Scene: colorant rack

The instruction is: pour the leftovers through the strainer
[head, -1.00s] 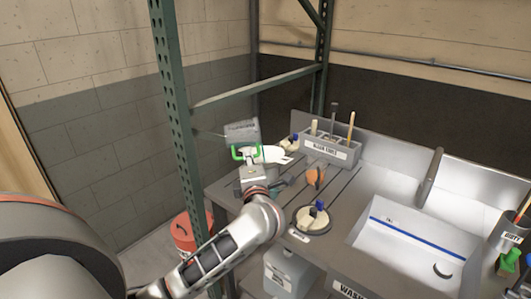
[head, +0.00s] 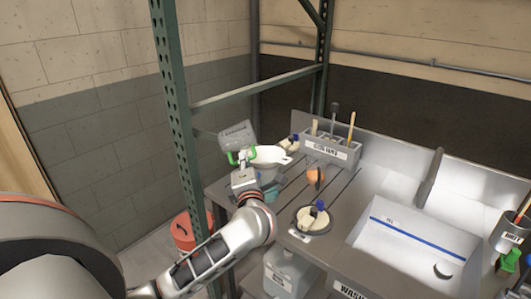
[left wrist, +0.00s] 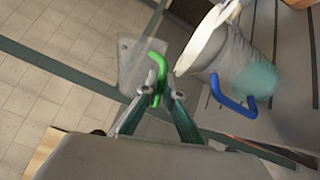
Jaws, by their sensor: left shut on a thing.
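My left gripper (head: 242,168) is shut on the green handle (head: 240,156) of a grey cup (head: 237,135). It holds the cup in the air, tilted, beyond the bench's left end. In the left wrist view the green handle (left wrist: 158,76) stands between the fingertips (left wrist: 160,97), with the cup's pale wall behind it. A white funnel-like piece, perhaps the strainer (head: 270,154), sits beside the cup. In the left wrist view its white rim (left wrist: 203,40) tops a grey-teal vessel with a blue handle (left wrist: 233,104). The cup's contents are hidden. My right gripper is out of view.
A green post (head: 178,130) stands left of the bench. A labelled tool rack (head: 330,151), an orange item (head: 314,176) and a round tin (head: 311,226) are on the bench. The sink (head: 415,240) is right; a red bucket (head: 185,235) is on the floor.

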